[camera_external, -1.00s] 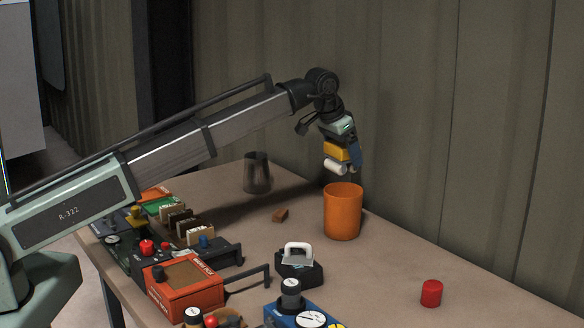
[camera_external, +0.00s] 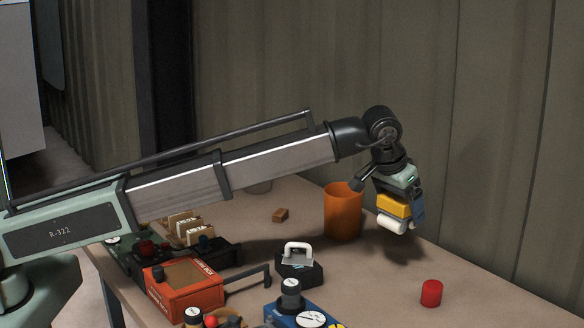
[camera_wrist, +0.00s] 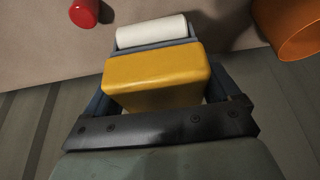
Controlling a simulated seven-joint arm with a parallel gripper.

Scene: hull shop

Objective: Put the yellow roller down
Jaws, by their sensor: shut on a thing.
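My gripper (camera_external: 404,211) is shut on the yellow roller (camera_external: 392,206), which has a yellow block body and a white cylinder (camera_external: 391,224) at its lower end. The roller hangs a little above the table, to the right of the orange cup, with shadow beneath it. In the wrist view the yellow body (camera_wrist: 157,78) sits between the blue fingers, with the white cylinder (camera_wrist: 151,31) beyond it. The fingertips are partly hidden by the roller.
The orange cup (camera_external: 343,213) stands just left of the gripper. A red cylinder (camera_external: 431,293) stands on the table (camera_external: 372,280) to the front right. A black block with a white handle (camera_external: 298,262) and an orange box (camera_external: 184,289) are left. Bare table lies between cup and red cylinder.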

